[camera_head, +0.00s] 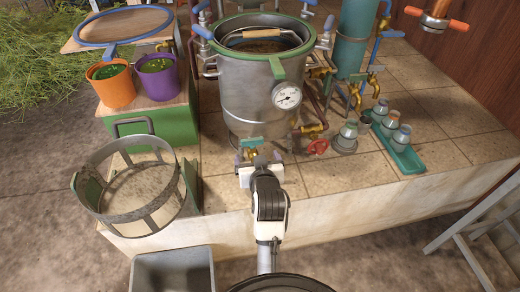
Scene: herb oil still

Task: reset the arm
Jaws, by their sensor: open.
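My arm (268,200) reaches up from the bottom centre of the head view. My gripper (252,160) is open at the front of the large steel still pot (240,95). Its fingers are near a brass valve with a green handle (251,143) low on the pot. I cannot tell whether the fingers touch the valve. The gripper body hides part of the tiled ledge behind it.
A round mesh basket (135,228) sits at the ledge's left front. An orange pot (111,88) and a purple pot (158,80) stand on a green box (173,122). A teal tray (405,158) with bottles and a red valve wheel (318,146) are right. A grey bin (172,272) stands below.

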